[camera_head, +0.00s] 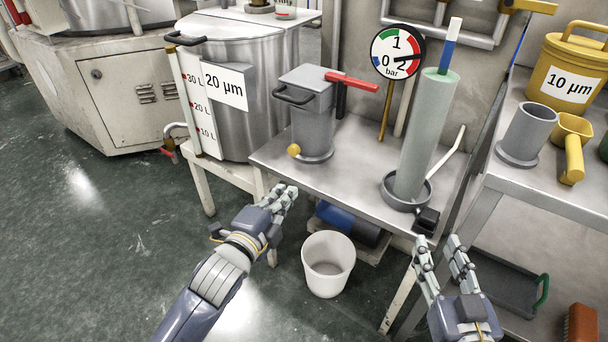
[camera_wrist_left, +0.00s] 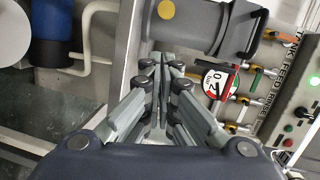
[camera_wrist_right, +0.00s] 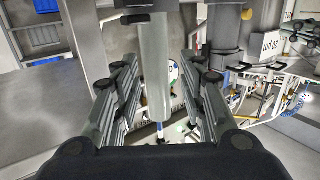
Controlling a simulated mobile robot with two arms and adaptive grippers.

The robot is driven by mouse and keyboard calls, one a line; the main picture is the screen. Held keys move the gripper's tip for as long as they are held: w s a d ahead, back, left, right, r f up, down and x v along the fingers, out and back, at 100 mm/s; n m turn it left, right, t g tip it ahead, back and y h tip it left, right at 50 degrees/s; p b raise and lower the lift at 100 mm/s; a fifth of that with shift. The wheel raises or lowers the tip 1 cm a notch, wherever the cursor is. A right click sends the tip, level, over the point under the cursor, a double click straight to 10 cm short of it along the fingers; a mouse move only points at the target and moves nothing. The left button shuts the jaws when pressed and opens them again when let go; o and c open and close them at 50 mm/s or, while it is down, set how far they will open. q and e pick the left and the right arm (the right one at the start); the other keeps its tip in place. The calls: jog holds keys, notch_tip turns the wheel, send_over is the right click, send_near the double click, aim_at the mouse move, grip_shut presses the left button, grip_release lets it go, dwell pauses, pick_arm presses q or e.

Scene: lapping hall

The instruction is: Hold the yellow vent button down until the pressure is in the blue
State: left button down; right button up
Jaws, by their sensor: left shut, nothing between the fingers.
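The yellow vent button (camera_head: 293,150) is on the front of the grey lidded pot (camera_head: 312,125) on the bench. It also shows at the top of the left wrist view (camera_wrist_left: 166,9). My left gripper (camera_head: 286,194) is shut and empty, in front of the bench edge, below and apart from the button. The round pressure gauge (camera_head: 398,52) stands behind the pot on a brass stem. It has blue, green and red sectors, and its needle appears to point right, towards the red. My right gripper (camera_head: 439,243) is open and empty by the bench's front right corner.
A red lever (camera_head: 351,82) sticks out from the pot's top. A tall pale green cylinder (camera_head: 425,135) stands in a dark ring on the bench (camera_head: 345,165). A white bucket (camera_head: 328,265) stands on the floor below. A steel tank (camera_head: 250,110) is at left, a shelf (camera_head: 530,180) at right.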

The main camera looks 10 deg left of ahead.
pick_arm(q)
jog(key=shift+s+d+r, duration=0.1)
jog(key=shift+r, duration=0.15)
pick_arm(e)
jog(key=shift+s+d+r, duration=0.1)
jog(key=shift+r, duration=0.15)
jog(key=shift+r, duration=0.1)
